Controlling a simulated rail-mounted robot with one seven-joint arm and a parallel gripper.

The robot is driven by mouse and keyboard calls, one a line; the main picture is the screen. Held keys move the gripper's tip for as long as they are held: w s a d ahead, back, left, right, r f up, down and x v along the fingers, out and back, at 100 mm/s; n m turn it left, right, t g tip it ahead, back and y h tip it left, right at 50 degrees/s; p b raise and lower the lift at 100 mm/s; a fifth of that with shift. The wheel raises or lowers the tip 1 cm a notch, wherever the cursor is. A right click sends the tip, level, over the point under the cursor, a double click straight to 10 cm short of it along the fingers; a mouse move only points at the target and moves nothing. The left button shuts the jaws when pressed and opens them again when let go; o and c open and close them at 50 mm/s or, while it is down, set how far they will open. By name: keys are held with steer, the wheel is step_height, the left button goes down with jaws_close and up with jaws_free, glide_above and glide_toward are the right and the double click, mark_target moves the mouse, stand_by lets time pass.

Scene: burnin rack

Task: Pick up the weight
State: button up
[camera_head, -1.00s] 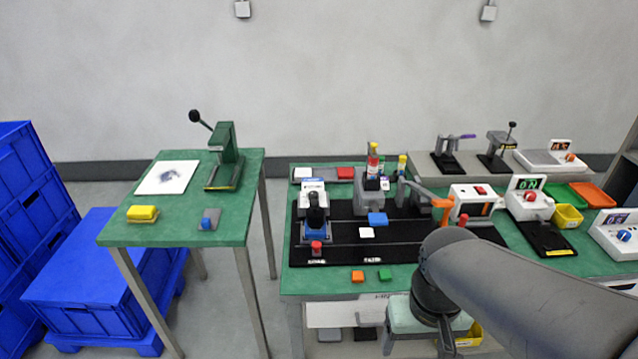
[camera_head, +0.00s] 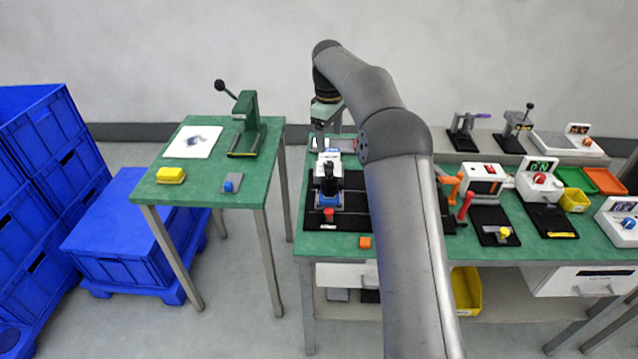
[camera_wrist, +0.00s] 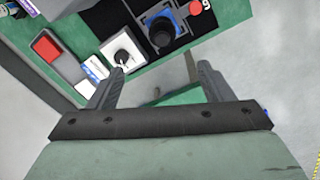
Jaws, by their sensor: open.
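No object is clearly marked as the weight, and I cannot tell which one it is. A black upright cylinder (camera_head: 329,183) stands on a blue and white device at the left end of the bench. It shows in the wrist view as a black round top (camera_wrist: 161,34) on a blue base. My gripper (camera_head: 318,143) is above the bench's back left corner, behind that device. In the wrist view my gripper (camera_wrist: 158,75) is open and empty, its left finger near a white box with a black knob (camera_wrist: 122,57).
A red block (camera_wrist: 46,46) lies on a grey plate left of the fingers in the wrist view. A side table (camera_head: 205,192) with a green lever press (camera_head: 248,125) stands left of the bench, across a floor gap. My arm hides the bench's middle.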

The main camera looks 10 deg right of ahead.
mark_target(329, 179)
steer(key=f, duration=0.3)
steer(key=f+p, duration=0.1)
steer(key=f, duration=0.7)
steer(key=shift+w+d+f, duration=0.2)
steer(key=shift+d+f, duration=0.05)
steer(key=shift+f+p, duration=1.1)
steer(key=shift+f, duration=1.65)
steer(key=shift+s, duration=0.1)
jaws_close()
steer(key=shift+r, duration=0.1)
